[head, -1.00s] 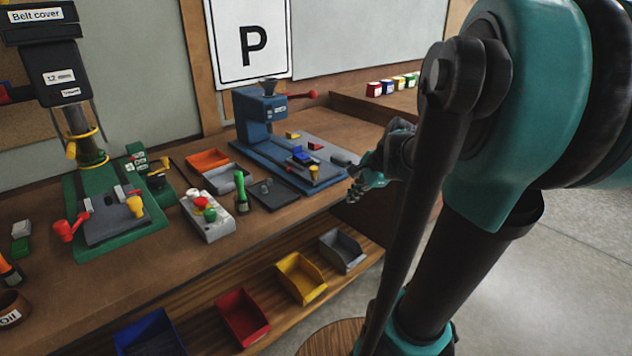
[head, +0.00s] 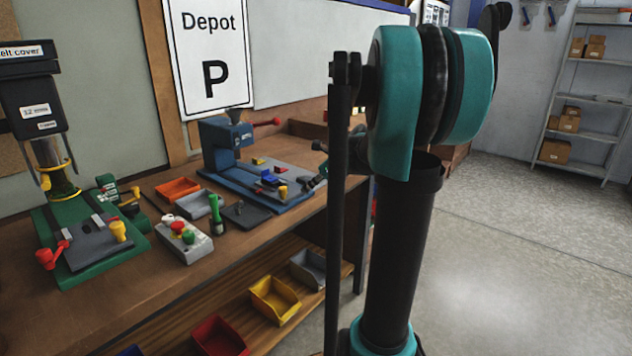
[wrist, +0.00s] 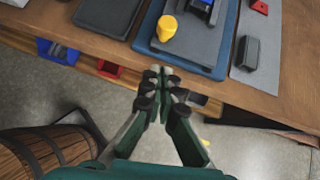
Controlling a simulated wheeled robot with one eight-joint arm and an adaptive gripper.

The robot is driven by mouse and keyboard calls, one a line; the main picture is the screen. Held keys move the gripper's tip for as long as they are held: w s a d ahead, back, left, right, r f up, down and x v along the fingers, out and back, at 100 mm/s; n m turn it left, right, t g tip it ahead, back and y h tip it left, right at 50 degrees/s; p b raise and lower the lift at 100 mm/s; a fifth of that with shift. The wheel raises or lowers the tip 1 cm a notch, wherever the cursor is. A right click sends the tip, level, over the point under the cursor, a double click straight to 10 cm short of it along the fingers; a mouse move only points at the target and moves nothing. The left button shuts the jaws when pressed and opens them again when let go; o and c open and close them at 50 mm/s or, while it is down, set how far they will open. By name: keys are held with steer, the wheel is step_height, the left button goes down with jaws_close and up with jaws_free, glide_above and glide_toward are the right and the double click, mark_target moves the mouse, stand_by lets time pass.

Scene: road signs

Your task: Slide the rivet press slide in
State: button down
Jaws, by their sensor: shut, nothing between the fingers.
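The blue rivet press (head: 222,142) stands on the bench, with a long blue base (head: 240,184) running towards the front edge. A grey slide plate (wrist: 190,48) lies on the blue base and carries a yellow knob (wrist: 168,28); the knob also shows in the head view (head: 283,191). A small blue block (head: 271,179) sits on the plate. My gripper (wrist: 161,74) is shut and empty, just off the bench's front edge and short of the knob, not touching it. In the head view my gripper (head: 316,182) is partly hidden behind my arm.
A dark mat (head: 246,214) lies left of the press base. A grey strip with a dark block (wrist: 247,53) lies to its right. A green press (head: 88,240) stands further left. Coloured bins, including a yellow one (head: 274,299), sit on the lower shelf. A barrel (wrist: 50,158) stands on the floor.

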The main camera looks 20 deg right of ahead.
steer(key=w+a, duration=0.1)
steer(key=w+a+f, duration=0.2)
steer(key=w+a, duration=0.1)
steer(key=shift+w+a, duration=0.1)
stand_by(0.4)
steer(key=w+a, duration=0.3)
steer(key=w, duration=0.2)
steer(key=w+a, duration=0.4)
steer(key=w, duration=0.1)
steer(key=w+a, duration=0.4)
steer(key=w, duration=0.1)
steer(key=shift+w+a, duration=0.25)
steer(key=shift+w, duration=0.15)
steer(key=shift+w+a, duration=0.2)
steer(key=shift+w, duration=0.05)
steer(key=shift+r, duration=0.1)
